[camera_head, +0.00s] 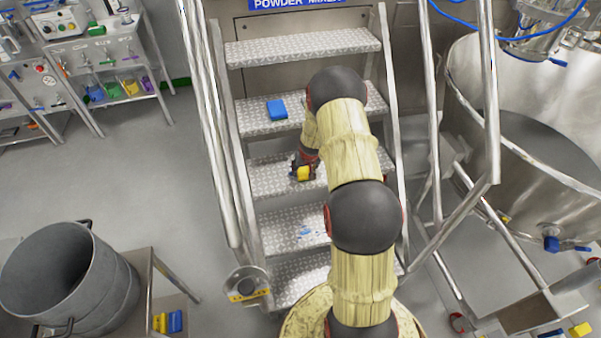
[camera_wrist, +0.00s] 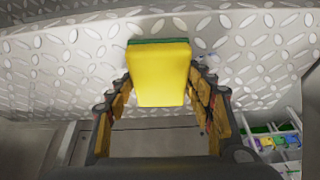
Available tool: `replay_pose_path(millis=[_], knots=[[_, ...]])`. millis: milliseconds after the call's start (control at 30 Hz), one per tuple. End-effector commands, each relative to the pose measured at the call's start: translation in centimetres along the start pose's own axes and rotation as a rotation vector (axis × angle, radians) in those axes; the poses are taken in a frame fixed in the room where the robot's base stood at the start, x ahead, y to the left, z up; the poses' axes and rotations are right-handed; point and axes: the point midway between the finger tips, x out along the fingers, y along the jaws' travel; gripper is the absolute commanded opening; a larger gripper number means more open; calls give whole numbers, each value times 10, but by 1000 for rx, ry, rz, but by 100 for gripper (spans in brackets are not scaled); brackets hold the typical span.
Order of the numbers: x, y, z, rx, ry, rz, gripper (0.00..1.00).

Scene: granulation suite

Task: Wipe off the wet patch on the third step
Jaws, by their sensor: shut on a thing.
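My gripper (camera_head: 303,168) is shut on a yellow sponge (camera_head: 302,174) with a green layer. It is at the third step (camera_head: 268,182) of the metal stairs, over the tread's middle. In the wrist view, the sponge (camera_wrist: 160,75) sits between the fingers of my gripper (camera_wrist: 160,85), green layer against or close to the patterned tread (camera_wrist: 75,60); I cannot tell if it touches. A faint pale smear (camera_wrist: 208,61) shows just right of the sponge. In the head view my arm hides part of the third step. A bluish wet-looking patch (camera_head: 306,233) lies one step lower.
A blue block (camera_head: 277,109) lies on the step above. Handrails (camera_head: 208,120) flank the stairs on both sides. A big steel vessel (camera_head: 530,130) stands right.

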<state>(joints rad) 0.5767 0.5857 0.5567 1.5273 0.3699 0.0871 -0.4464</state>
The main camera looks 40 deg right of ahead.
Motion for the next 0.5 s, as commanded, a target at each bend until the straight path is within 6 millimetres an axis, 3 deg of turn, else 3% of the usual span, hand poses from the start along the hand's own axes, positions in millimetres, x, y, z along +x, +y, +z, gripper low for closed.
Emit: replay_pose_path(millis=[233,500], knots=[[3,16,0,2,1,0,32],[-2,10,-2,-1,0,0,32]])
